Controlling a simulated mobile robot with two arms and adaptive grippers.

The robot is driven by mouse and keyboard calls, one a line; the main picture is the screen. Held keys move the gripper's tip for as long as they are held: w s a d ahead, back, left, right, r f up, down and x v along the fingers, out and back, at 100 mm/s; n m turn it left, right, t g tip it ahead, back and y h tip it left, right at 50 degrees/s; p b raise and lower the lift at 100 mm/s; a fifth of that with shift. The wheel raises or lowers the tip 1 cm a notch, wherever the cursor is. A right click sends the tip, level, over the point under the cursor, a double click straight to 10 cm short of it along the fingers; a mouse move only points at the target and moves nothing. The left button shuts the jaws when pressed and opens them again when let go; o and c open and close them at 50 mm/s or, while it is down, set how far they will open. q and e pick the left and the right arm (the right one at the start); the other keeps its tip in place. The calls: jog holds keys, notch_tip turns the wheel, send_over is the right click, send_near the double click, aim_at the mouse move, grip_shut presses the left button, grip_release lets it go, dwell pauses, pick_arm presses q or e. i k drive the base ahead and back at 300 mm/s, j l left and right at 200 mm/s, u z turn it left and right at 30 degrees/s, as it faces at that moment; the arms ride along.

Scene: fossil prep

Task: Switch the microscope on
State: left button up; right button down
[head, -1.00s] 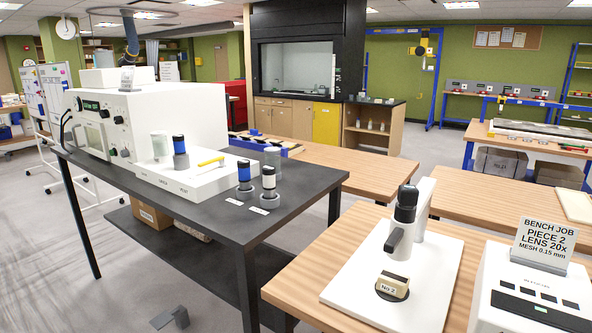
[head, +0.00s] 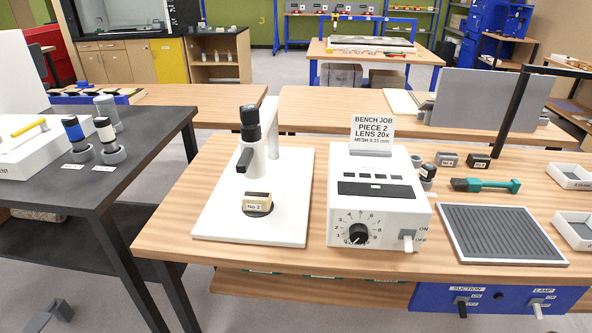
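The microscope (head: 250,150) stands on a white base plate (head: 300,200) on the wooden bench, with a black eyepiece on top and a dark side arm. A small block labelled No 2 (head: 257,202) lies on its round black stage. Right of it is a white box (head: 343,207) with a black dial (head: 358,234) and a white switch (head: 407,240) marked ON above OFF. I cannot tell which way the switch is set, or whether the box is wired to the microscope.
A job card (head: 372,130) reads piece 2, lens 20x. A ribbed grey mat (head: 500,235), a green-handled tool (head: 485,185) and trays lie right. A blue panel (head: 425,297) below the bench edge has suction and lamp switches. A black table (head: 120,165) stands left.

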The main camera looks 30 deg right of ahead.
aim_at(408, 239)
jog(key=k+z, duration=0.1)
jog(key=z, duration=1.55)
